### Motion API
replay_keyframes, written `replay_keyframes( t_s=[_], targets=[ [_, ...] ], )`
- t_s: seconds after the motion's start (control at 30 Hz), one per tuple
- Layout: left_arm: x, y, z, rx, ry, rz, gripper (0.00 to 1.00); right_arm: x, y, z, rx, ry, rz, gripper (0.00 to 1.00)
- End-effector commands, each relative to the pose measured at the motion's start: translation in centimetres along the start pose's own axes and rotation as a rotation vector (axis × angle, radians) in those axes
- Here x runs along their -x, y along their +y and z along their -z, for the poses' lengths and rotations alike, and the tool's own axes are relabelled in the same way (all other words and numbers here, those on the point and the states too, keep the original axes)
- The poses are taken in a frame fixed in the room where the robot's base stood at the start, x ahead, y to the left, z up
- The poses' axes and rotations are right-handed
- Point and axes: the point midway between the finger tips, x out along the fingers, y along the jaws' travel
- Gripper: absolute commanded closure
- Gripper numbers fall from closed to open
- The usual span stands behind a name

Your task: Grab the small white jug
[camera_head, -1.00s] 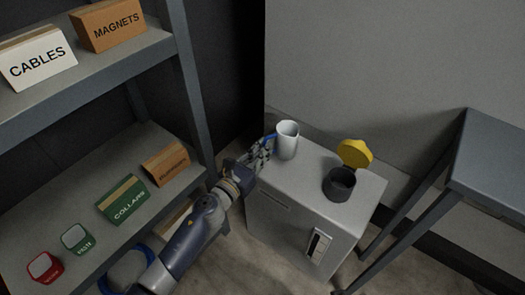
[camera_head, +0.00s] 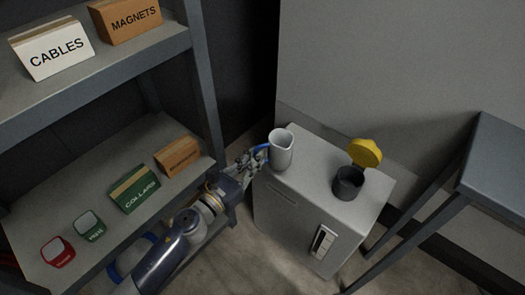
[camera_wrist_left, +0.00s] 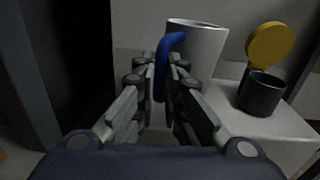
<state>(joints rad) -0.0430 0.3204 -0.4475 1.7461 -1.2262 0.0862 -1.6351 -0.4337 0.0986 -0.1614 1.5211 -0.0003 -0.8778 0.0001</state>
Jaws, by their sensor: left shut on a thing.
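The small white jug (camera_head: 281,151) stands upright at the left rear of the grey cabinet top (camera_head: 317,172). Its blue handle (camera_head: 261,148) points left toward my left gripper (camera_head: 256,156). In the left wrist view the jug (camera_wrist_left: 201,52) rises beyond the fingers, and the blue handle (camera_wrist_left: 166,68) lies between the two fingers of my left gripper (camera_wrist_left: 165,84). The left gripper is shut on the handle. The jug's base is partly hidden by the fingers in the left wrist view. My right gripper is not seen.
A dark cup (camera_head: 348,184) with an open yellow lid (camera_head: 366,152) stands right of the jug on the same top. A shelf with labelled boxes, including COLLARS (camera_head: 135,188), is on the left. A grey table (camera_head: 497,165) is at the right.

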Motion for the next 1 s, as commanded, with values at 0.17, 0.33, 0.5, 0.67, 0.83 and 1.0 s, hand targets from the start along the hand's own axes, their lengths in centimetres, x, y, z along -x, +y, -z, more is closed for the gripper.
replay_keyframes(
  t_s=[0.17, 0.33, 0.5, 0.67, 0.83, 1.0],
  targets=[
    [2.7, 0.2, 0.1, 0.000, 0.000, -0.001, 1.00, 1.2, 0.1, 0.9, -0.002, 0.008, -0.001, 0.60],
    [5.0, 0.3, 0.1, 0.001, 0.000, 0.000, 1.00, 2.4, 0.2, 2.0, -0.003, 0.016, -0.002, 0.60],
    [7.0, 0.5, 0.1, 0.002, -0.001, 0.000, 1.00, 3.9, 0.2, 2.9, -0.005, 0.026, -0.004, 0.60],
    [8.5, 0.5, 0.1, 0.001, 0.000, 0.000, 1.00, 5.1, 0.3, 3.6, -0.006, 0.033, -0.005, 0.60],
    [9.6, 0.6, 0.1, 0.001, -0.001, 0.000, 1.00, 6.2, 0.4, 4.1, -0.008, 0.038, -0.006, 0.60],
    [10.4, 0.7, 0.0, 0.001, -0.002, 0.000, 1.00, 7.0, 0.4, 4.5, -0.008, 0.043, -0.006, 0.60]
  ],
)
